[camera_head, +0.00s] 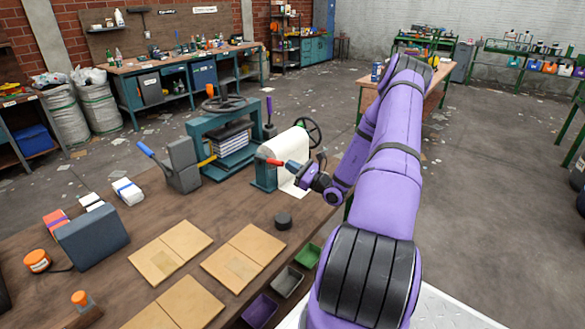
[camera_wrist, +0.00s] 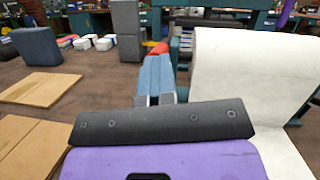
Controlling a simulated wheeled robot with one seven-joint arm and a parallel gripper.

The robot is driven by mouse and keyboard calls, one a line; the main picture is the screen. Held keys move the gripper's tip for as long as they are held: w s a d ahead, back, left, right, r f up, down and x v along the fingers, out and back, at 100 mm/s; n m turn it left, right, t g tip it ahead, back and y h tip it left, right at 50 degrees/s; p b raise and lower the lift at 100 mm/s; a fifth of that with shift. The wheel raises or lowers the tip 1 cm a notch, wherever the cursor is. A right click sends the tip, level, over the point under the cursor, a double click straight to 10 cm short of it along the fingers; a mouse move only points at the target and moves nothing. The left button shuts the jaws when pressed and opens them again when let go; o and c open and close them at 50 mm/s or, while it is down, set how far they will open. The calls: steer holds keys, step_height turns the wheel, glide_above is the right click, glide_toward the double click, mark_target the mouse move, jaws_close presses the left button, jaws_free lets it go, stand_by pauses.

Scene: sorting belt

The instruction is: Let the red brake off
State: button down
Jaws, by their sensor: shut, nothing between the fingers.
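The red brake handle (camera_head: 274,162) is a short red bar on the side of the teal stand that carries a roll of white paper (camera_head: 287,148). My gripper (camera_head: 288,164) is shut and empty, with its fingertips at the handle's near end. In the wrist view the blue-grey fingers (camera_wrist: 156,68) lie together. A bit of the red handle (camera_wrist: 160,48) shows just past their tips; the rest is hidden behind them. I cannot tell whether they touch. The white paper (camera_wrist: 235,75) hangs close on the right.
A teal press (camera_head: 222,140) and a grey block with a blue lever (camera_head: 183,165) stand to the left. Cardboard sheets (camera_head: 170,250), a dark puck (camera_head: 284,220) and small bins (camera_head: 287,282) are nearer on the bench.

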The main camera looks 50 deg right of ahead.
steer(key=shift+w+a+r, duration=0.2)
steer(key=shift+w+a, duration=0.15)
steer(key=shift+w, duration=0.1)
steer(key=w+r+g, duration=0.1)
steer(key=r+g, duration=0.1)
steer(key=r, duration=0.1)
steer(key=w+r+g, duration=0.1)
steer(key=r+g, duration=0.1)
steer(key=r, duration=0.1)
steer(key=w+r+g+h, duration=0.1)
steer(key=r+g, duration=0.1)
steer(key=shift+w+a+r+m, duration=0.3)
steer(key=shift+r, duration=0.1)
steer(key=w+r+g, duration=0.3)
steer(key=w, duration=0.3)
steer(key=w+r+g+h, duration=0.1)
steer(key=w+r+g, duration=0.1)
steer(key=w, duration=0.4)
steer(key=shift+w+a+r+m+g, duration=0.3)
steer(key=shift+w+a+r+g, duration=0.05)
steer(key=shift+w+r+g, duration=0.05)
steer(key=shift+s+d, duration=0.1)
steer(key=shift+d, duration=0.1)
